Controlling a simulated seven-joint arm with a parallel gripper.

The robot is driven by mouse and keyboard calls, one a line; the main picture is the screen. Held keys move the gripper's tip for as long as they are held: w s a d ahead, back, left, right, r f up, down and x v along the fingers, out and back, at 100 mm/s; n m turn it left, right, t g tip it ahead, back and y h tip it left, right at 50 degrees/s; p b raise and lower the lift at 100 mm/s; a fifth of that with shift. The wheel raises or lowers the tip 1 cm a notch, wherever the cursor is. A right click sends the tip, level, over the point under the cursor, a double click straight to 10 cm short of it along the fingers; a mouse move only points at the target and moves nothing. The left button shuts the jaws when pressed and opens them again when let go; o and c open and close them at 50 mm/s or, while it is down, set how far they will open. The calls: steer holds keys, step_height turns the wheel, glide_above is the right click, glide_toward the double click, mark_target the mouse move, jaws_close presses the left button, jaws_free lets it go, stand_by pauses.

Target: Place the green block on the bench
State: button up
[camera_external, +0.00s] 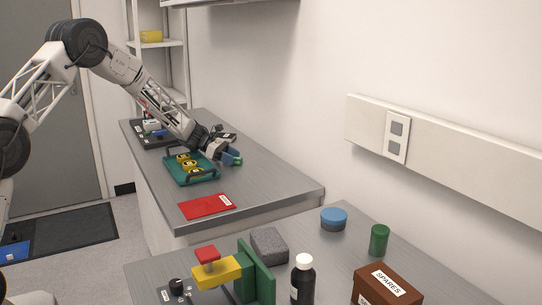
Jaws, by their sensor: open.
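A small green block (238,161) shows at the tip of my gripper (230,156), over the right side of the far grey bench (245,188). My gripper is open, with a blue part at its end close beside the green. The block is small and partly hidden by the gripper; I cannot tell whether it rests on the bench or sits between the fingers. A teal tray (205,179) with dark handles and several yellow pieces (187,162) lies just left of my gripper.
A red labelled folder (207,206) lies near the bench's front edge. Dark equipment (153,132) stands at the far end. The near bench holds a green bracket (262,278), grey block (269,245), black bottle (302,281), green cylinder (379,240), blue-topped puck (333,219) and brown box (385,290).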

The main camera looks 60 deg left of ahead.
steer(key=shift+r, duration=0.1)
steer(key=shift+r, duration=0.1)
steer(key=v, duration=1.2)
steer(key=shift+d+r, duration=0.1)
steer(key=shift+d, duration=0.05)
stand_by(0.7)
